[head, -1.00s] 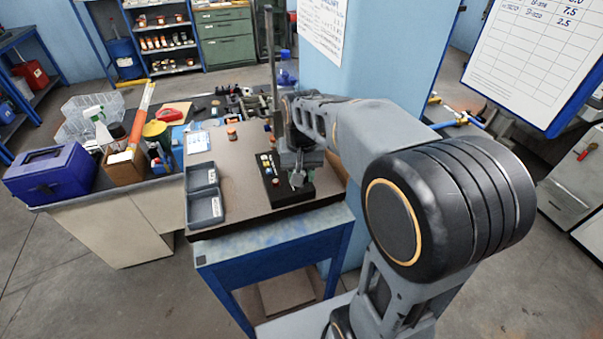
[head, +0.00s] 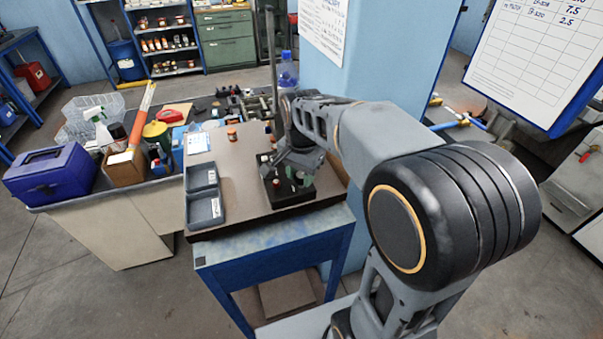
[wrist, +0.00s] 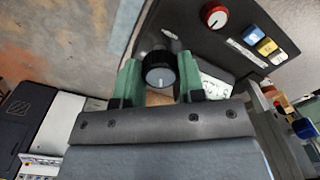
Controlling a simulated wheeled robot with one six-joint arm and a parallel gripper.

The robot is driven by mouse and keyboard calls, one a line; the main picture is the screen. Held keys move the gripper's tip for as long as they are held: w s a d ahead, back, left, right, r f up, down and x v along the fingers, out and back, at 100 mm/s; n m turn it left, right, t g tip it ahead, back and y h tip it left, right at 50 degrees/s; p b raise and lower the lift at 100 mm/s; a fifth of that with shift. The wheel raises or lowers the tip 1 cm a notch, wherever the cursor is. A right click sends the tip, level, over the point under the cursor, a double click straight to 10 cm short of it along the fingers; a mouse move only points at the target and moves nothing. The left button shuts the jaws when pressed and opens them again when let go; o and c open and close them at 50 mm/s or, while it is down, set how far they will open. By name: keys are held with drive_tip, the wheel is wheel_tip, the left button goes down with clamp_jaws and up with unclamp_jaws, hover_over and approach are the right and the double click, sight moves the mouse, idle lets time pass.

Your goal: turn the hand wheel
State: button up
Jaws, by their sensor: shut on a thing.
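The hand wheel (wrist: 160,70) is a short, round black knob with a grey face and a pale pointer mark. It stands on a black control box, which shows in the head view (head: 292,196). My gripper (wrist: 160,66) has its two green-padded fingers on either side of the knob and is shut on it. In the head view my gripper (head: 298,176) is over the control box and hides the knob and much of the panel.
A red knob (wrist: 214,16) and several coloured buttons (wrist: 254,34) sit on the same panel. Two grey trays (head: 204,210) lie to the left on the brown bench top (head: 237,170). An orange-capped jar (head: 232,134) stands behind. A blue pillar (head: 385,60) rises behind my arm.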

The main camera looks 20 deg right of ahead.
sight(302, 176)
idle(0.5)
drive_tip(key=o, duration=0.9)
wheel_tip(302, 176, up, 14)
drive_tip(key=shift+s+d+f+b, duration=0.1)
drive_tip(key=shift+b, duration=0.25)
